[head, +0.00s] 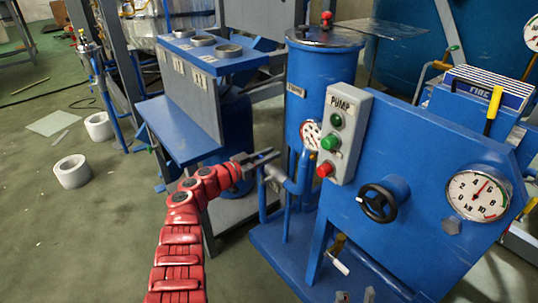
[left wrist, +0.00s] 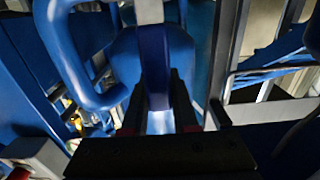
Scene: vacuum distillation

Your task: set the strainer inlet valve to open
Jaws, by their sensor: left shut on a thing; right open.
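My left gripper (head: 266,158) reaches in on its red arm to the pipework beside the tall blue vessel (head: 325,85). In the left wrist view my left gripper (left wrist: 158,95) is shut on a flat blue handle (left wrist: 153,55), which runs up between its two dark fingers. This looks like the lever of the strainer inlet valve; its label and full angle are hidden. A blue bent pipe (left wrist: 72,60) curves close by on the left. Two grey tips at the bottom edge of the head view look like my right gripper (head: 356,297), apart and empty.
The PUMP box (head: 346,130) with green and red buttons, a black handwheel (head: 383,201) and a gauge (head: 477,195) stand to the right. A blue bench (head: 180,130) is to the left. Open floor with white rings (head: 73,172) lies further left.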

